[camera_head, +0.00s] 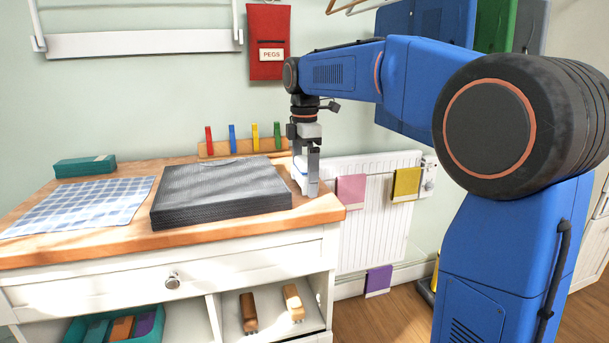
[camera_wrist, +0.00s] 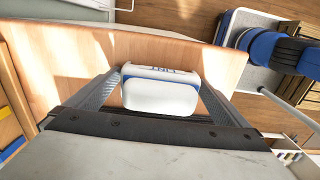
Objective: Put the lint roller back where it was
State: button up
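The lint roller (camera_wrist: 160,93) is a white, rounded block with a blue band and dark lettering, seen between my fingers in the wrist view. In the head view its white and blue side (camera_head: 298,172) shows just left of the fingers, partly hidden by them. My gripper (camera_head: 312,185) points down at the right end of the wooden counter top (camera_head: 100,240). In the wrist view my fingers (camera_wrist: 162,85) lie close along both sides of the roller and appear shut on it. It is at about counter height; whether it touches the wood is unclear.
A dark grey stacked mat (camera_head: 220,190) lies just left of my gripper. A rail with several coloured pegs (camera_head: 243,147) stands behind. A checked cloth (camera_head: 80,205) and a teal box (camera_head: 85,166) are further left. A white radiator (camera_head: 375,225) with hanging cloths is right of the counter.

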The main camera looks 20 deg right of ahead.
aim_at(305, 159)
notch_tip(305, 159, up, 12)
jog(key=shift+r, duration=0.2)
dwell(0.5)
jog(key=s+d+f+m+t, duration=0.2)
jog(key=s+f+m, duration=0.7)
jog(key=s+f, duration=0.6)
jog(key=s+d+f+m+t, duration=0.2)
jog(key=s+d+f+m, duration=0.3)
jog(key=s+f+m, duration=0.4)
jog(key=s+f, duration=0.5)
jog(key=s, duration=0.4)
jog(key=shift+s+f+t, duration=0.2)
jog(key=shift+f+t, duration=0.15)
jog(key=shift+t, duration=0.05)
